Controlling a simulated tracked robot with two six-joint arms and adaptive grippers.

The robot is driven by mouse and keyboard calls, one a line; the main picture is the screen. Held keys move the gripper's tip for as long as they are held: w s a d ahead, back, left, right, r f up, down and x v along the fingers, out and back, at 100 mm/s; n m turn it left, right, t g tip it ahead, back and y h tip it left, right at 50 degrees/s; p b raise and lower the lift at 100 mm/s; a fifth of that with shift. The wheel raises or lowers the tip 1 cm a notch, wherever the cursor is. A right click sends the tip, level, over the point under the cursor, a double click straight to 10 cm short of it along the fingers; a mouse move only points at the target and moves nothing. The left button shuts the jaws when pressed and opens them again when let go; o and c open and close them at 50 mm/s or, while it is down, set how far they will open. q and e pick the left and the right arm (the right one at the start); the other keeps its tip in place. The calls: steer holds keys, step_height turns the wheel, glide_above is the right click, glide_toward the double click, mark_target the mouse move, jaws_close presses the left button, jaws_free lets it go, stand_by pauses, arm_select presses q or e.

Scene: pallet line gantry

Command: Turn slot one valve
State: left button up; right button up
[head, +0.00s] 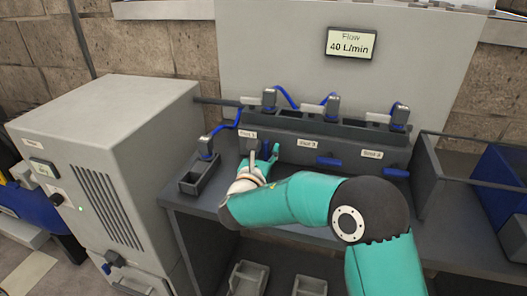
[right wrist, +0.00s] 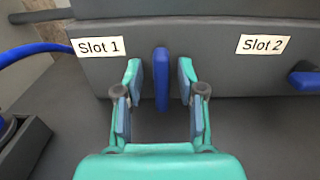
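The slot one valve handle (right wrist: 161,78) is a blue bar standing upright on the grey panel, right of the "Slot 1" label (right wrist: 99,47). My right gripper (right wrist: 160,84) is open, with one finger on each side of the handle and a visible gap on both sides. In the head view my right gripper (head: 262,158) is at the panel front, partly covering the handle (head: 266,147). My left gripper is not in view.
The slot two handle (head: 329,162) and slot three handle (head: 396,173) lie horizontal. Blue-hosed fittings (head: 332,106) stand above in a trough. A display (head: 351,43) reads "Flow 40 L/min". A small open tray (head: 203,178) sits left, beside a grey cabinet (head: 110,150).

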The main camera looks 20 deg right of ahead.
steer(key=shift+s+a, duration=0.2)
steer(key=shift+s, duration=0.1)
steer(key=v, duration=1.1)
steer(key=shift+s+a+f, duration=0.1)
